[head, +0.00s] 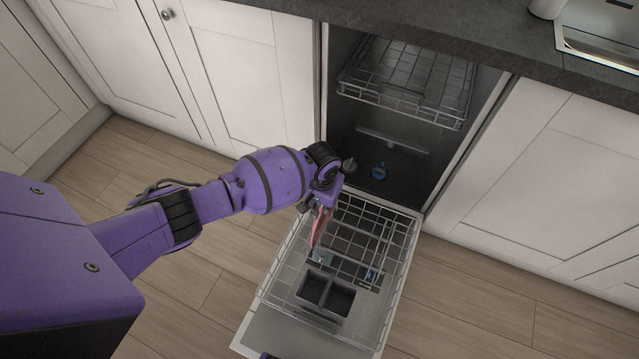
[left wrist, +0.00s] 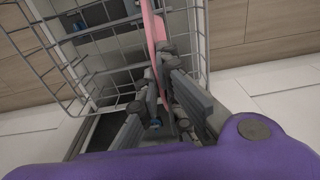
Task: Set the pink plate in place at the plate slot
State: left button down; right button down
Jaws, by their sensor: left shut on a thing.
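The pink plate (head: 320,228) is seen nearly edge-on in the head view, upright over the pulled-out lower rack. My left gripper (head: 324,200) is shut on its upper edge. In the left wrist view the pink plate (left wrist: 155,30) runs up from between the fingers of my left gripper (left wrist: 165,80). The lower rack (head: 380,212) is a grey wire basket above the open dishwasher door. I cannot tell which slot is the plate slot, or whether the plate touches the rack wires. My right gripper is not in view.
A dark cutlery basket (head: 326,294) sits in the front part of the lower rack. The upper rack (head: 405,80) is inside the dishwasher. White cabinets (head: 545,185) flank the opening, under a slate worktop (head: 460,35). Wooden floor (head: 480,300) lies clear to the right.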

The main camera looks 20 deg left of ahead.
pick_arm(q)
jog(key=shift+w+f, duration=0.1)
jog(key=shift+f, duration=0.2)
jog(key=c, duration=1.9)
grip_release()
jog(key=shift+o, duration=0.2)
jog(key=shift+r, duration=0.1)
notch_tip(320, 180, up, 12)
jog(key=shift+s, duration=0.4)
